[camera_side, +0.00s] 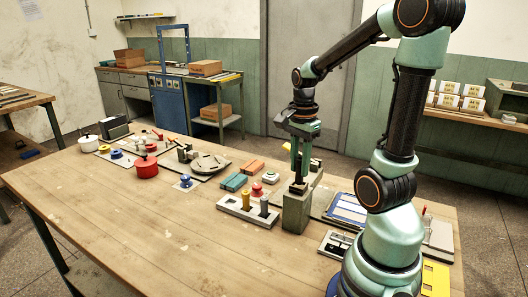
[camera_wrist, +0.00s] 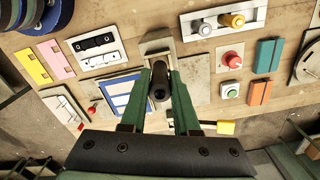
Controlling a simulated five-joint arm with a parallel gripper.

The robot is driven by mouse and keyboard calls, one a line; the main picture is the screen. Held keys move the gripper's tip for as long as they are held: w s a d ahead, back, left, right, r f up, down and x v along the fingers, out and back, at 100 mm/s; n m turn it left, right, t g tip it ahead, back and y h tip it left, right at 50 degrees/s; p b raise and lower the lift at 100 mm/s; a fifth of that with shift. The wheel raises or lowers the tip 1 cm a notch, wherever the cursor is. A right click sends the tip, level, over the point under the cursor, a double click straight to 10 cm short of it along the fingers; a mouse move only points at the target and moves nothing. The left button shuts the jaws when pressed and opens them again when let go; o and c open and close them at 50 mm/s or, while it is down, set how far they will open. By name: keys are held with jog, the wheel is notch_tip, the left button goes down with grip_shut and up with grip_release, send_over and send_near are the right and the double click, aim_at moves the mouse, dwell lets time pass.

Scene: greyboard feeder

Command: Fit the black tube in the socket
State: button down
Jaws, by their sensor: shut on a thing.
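The black tube (camera_wrist: 160,82) is upright between the two green fingers of my gripper (camera_wrist: 161,98) in the wrist view. My gripper (camera_side: 299,158) is shut on it. In the side view the dark tube (camera_side: 298,187) stands right over the tall grey block (camera_side: 296,213), which appears to be the socket. Its lower end is at the block's top; I cannot tell whether it is inside the opening. In the wrist view part of the block (camera_wrist: 157,46) shows behind the tube, and the tube and fingers hide the rest.
A pale holder (camera_side: 236,211) with a yellow and a grey cylinder stands close left of the block. Teal and orange blocks (camera_side: 245,173) and a red button (camera_side: 257,190) lie behind it. A blue-and-white panel (camera_side: 345,209) lies right. The table's front left (camera_side: 130,230) is clear.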

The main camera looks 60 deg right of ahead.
aim_at(300, 157)
jog(key=shift+f, duration=0.55)
dwell(0.7)
jog(key=c, duration=0.6)
grip_release()
jog(key=shift+r, duration=0.1)
notch_tip(300, 157, up, 12)
jog(key=w+a+f+n+t, duration=0.1)
jog(key=a+n+t, duration=0.1)
jog(key=a+n, duration=0.4)
jog(key=w+a+f+n+t, duration=0.1)
jog(key=w+a+n, duration=0.1)
jog(key=a+n, duration=0.4)
jog(key=w+a+f+n+t, duration=0.1)
jog(key=a+n+t, duration=0.1)
jog(key=a+n, duration=0.3)
jog(key=shift+w+a+f+n+t, duration=0.1)
jog(key=shift+a+n+t, duration=0.1)
jog(key=shift+n, duration=0.95)
jog(key=shift+w+a+f+n+t, duration=0.1)
jog(key=shift+a+n, duration=0.1)
jog(key=shift+n, duration=0.95)
